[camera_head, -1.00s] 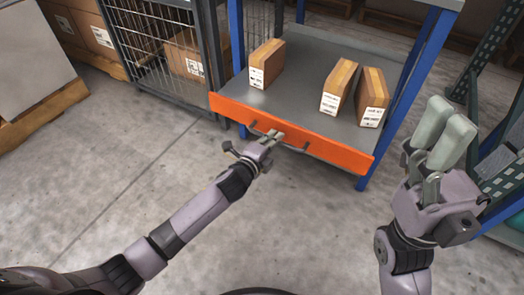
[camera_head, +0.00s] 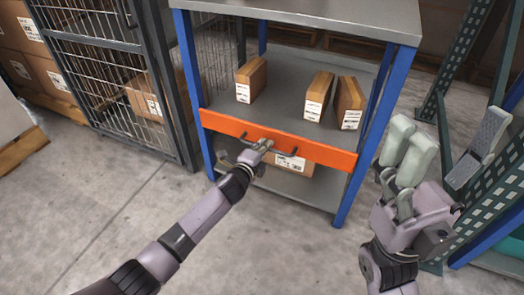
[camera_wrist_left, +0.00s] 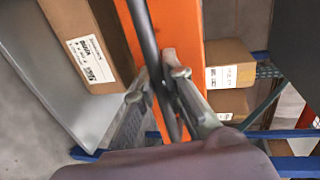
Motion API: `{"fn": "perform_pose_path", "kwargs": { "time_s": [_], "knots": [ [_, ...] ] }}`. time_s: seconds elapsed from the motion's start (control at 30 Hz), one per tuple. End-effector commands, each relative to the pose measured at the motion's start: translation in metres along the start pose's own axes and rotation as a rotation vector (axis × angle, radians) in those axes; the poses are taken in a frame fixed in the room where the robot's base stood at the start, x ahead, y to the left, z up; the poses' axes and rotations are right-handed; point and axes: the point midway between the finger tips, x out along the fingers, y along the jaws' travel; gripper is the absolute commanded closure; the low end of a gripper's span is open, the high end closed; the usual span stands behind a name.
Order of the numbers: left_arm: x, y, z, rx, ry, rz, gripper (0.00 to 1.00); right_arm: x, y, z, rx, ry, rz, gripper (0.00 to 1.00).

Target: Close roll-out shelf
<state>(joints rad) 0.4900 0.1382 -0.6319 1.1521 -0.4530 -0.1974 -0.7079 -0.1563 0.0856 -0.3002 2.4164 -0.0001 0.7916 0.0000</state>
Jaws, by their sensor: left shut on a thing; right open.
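The roll-out shelf is a grey tray (camera_head: 285,103) with an orange front (camera_head: 225,124) and a dark bar handle (camera_head: 290,151). Its front now lies about level with the blue front posts of the rack. My left gripper (camera_head: 264,144) is shut on the handle. In the left wrist view the handle (camera_wrist_left: 146,40) runs between the fingers (camera_wrist_left: 160,95), in front of the orange panel (camera_wrist_left: 190,25). My right gripper (camera_head: 408,145) is open and empty, in the air right of the rack.
Several cardboard boxes (camera_head: 252,80) stand on the shelf. Another box (camera_head: 290,165) sits on the level below, behind the handle. A wire cage (camera_head: 105,80) stands left of the rack (camera_head: 342,190). A green perforated upright (camera_head: 450,65) is at the right. Floor in front is clear.

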Motion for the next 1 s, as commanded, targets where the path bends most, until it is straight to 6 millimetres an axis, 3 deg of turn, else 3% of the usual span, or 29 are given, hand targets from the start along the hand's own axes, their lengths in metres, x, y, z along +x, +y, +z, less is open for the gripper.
{"fn": "perform_pose_path", "kwargs": {
  "time_s": [0.37, 0.4, 0.7, 1.0],
  "knots": [
    [0.0029, -0.0036, 0.002, 0.0, -0.005, -0.003, 1.0, 0.0019, 0.0008, -0.0009, -0.001, 0.007, 0.007, 0.3],
    [0.0029, -0.0038, 0.0022, 0.0, -0.005, -0.003, 0.89, 0.0018, 0.0008, -0.0008, -0.001, 0.007, 0.007, 0.3],
    [0.0023, -0.0027, 0.0013, 0.0, -0.003, -0.002, 0.69, 0.0003, 0.0009, -0.0006, 0.0, 0.001, 0.009, 0.3],
    [0.0015, -0.0018, 0.0011, 0.001, -0.002, -0.001, 0.69, -0.0011, 0.0002, -0.0002, -0.001, -0.004, 0.0, 0.3]
  ]
}}
